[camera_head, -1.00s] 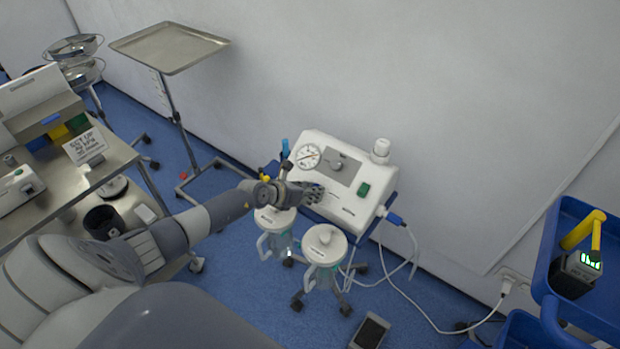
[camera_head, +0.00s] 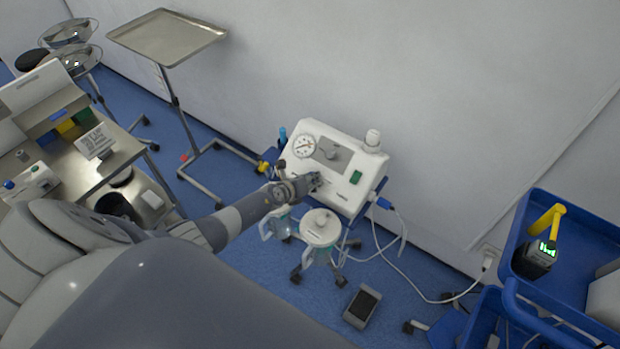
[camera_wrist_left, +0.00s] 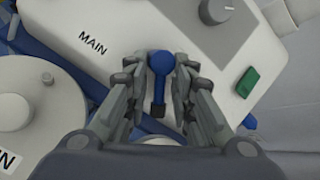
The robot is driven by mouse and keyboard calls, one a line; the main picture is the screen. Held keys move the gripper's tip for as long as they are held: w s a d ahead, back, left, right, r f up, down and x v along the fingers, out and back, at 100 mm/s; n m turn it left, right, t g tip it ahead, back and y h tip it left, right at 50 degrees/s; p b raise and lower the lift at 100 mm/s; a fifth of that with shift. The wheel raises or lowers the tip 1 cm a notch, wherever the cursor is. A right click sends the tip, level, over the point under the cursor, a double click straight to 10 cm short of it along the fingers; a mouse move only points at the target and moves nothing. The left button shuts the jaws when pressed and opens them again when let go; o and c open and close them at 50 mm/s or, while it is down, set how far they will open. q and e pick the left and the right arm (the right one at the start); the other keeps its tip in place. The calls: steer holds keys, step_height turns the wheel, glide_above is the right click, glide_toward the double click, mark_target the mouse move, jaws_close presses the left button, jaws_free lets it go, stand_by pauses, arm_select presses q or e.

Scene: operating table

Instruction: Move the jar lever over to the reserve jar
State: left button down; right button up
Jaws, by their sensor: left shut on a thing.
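The jar lever (camera_wrist_left: 159,68) is a small blue lever on the white suction unit (camera_head: 352,190), near the printed word MAIN in the left wrist view. My left gripper (camera_wrist_left: 160,85) is shut on the lever, with a finger on each side of it. In the head view my left gripper (camera_head: 316,182) is at the unit's front face and hides the lever. Two lidded jars hang in front of the unit. The nearer jar (camera_head: 320,230) shows clearly; the other jar (camera_head: 276,224) is partly hidden by my left arm. I cannot read the reserve label. My right gripper is not in view.
A gauge (camera_head: 303,146) and green switch (camera_head: 355,177) are on the unit. Cables (camera_head: 405,228) trail right of it. A foot pedal (camera_head: 362,306) lies on the floor. A blue cart (camera_head: 575,230) stands right, a steel table (camera_head: 130,150) left, and a tray stand (camera_head: 168,38) behind.

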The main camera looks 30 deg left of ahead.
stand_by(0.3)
arm_select(q)
steer(key=c, duration=1.7)
jaws_free()
steer(key=shift+s+d+r, duration=0.1)
steer(key=shift+s, duration=0.05)
steer(key=s, duration=0.8)
steer(key=s+a, duration=0.1)
steer(key=s, duration=0.3)
steer(key=shift+s+r, duration=0.25)
steer(key=shift+r, duration=0.05)
